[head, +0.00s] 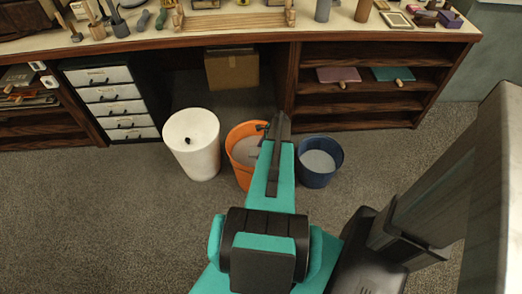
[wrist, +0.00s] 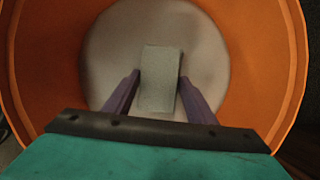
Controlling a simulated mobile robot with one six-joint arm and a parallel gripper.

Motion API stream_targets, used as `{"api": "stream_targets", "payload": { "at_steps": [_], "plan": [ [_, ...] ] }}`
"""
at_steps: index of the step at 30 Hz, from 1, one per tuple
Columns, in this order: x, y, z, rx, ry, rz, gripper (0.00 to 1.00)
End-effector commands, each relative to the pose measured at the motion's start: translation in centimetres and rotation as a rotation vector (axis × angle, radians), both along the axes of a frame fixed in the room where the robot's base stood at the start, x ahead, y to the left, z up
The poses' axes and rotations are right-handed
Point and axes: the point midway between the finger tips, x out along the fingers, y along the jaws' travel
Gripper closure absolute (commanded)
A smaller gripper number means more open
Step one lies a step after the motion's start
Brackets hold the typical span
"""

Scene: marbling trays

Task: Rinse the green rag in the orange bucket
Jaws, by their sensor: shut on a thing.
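The orange bucket (head: 236,136) stands on the floor in front of the bench, between a white bin and a blue bucket. In the wrist view its orange wall (wrist: 36,62) surrounds a pale grey round surface; I cannot tell whether this is water or the bottom. My gripper (wrist: 160,77) points down over the bucket, its two purple fingers shut on a folded, rectangular grey-green cloth, the rag (wrist: 158,97). The rag looks dull grey rather than clear green. Whether it touches the pale surface cannot be told. In the head view my arm hides the rag.
The white bin (head: 192,150) stands close on the left, with a small dark thing on its top. The blue bucket (head: 316,177) is close on the right. Behind are the wooden bench (head: 170,42), white drawers (head: 110,97) and a cardboard box (head: 232,70). The carpet in front is clear.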

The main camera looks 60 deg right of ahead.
Motion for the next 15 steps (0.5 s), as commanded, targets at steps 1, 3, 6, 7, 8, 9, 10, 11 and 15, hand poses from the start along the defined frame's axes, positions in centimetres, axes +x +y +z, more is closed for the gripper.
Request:
{"api": "stream_targets", "payload": {
  "at_steps": [1,3,6,7,8,9,10,11,15],
  "plan": [
    [0.0,0.0,0.4,0.0,0.0,0.0,0.58],
    [0.0,0.0,0.8,0.0,0.0,0.0,0.58],
    [0.0,0.0,1.3,0.0,0.0,0.0,0.58],
    [0.0,0.0,1.5,0.001,0.0,0.0,0.58],
    [0.0,0.1,1.6,0.001,0.0,0.0,0.58],
    [0.0,0.1,1.8,0.001,0.0,0.0,0.58],
    [0.0,0.1,2.0,0.001,0.0,0.0,0.58],
    [0.0,0.1,2.1,0.001,0.0,0.0,0.58],
    [0.0,0.1,2.9,0.001,0.0,0.0,0.58]
  ]
}}
